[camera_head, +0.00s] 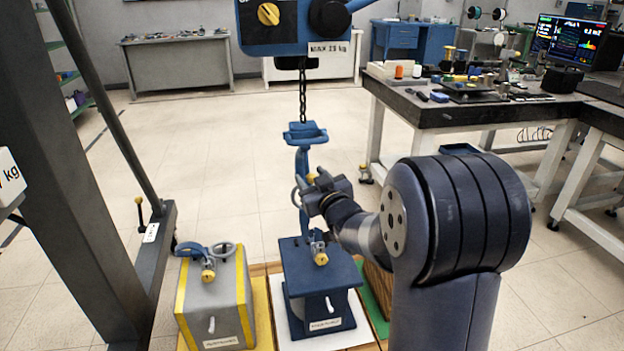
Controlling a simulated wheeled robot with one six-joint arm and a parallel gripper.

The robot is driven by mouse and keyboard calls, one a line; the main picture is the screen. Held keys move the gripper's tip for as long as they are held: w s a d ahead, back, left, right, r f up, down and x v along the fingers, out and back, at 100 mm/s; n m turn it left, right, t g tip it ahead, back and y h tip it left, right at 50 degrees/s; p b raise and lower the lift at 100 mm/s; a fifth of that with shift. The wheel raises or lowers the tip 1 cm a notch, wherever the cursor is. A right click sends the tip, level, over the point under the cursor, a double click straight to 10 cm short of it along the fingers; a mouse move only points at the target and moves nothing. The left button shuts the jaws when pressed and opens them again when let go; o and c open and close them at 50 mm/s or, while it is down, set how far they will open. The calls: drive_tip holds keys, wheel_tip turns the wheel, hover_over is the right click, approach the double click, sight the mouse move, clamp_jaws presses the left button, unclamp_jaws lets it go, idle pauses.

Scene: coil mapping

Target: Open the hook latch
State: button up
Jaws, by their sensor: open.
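A blue hook (303,160) hangs upright on a dark chain below the blue hoist. Its lower part runs down behind my gripper toward the blue block. The latch is too small and too covered by my gripper to make out, and I cannot tell its position. My gripper (307,192) is at the hook's lower part, its jaws open and pointing left. I cannot tell whether they touch the hook. A thin grey curved piece (295,198) shows just left of the jaws. The blue block (312,272) stands below, with a brass-coloured fitting (320,257) on top.
A grey block with yellow edges (215,300) stands at left with a blue shackle-like piece on top. The hoist (292,25) hangs above. A dark frame post (60,170) stands at left. A cluttered workbench (450,115) is at right. Open floor lies behind.

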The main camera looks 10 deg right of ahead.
drive_tip(key=shift+c, duration=0.3)
clamp_jaws()
idle(0.3)
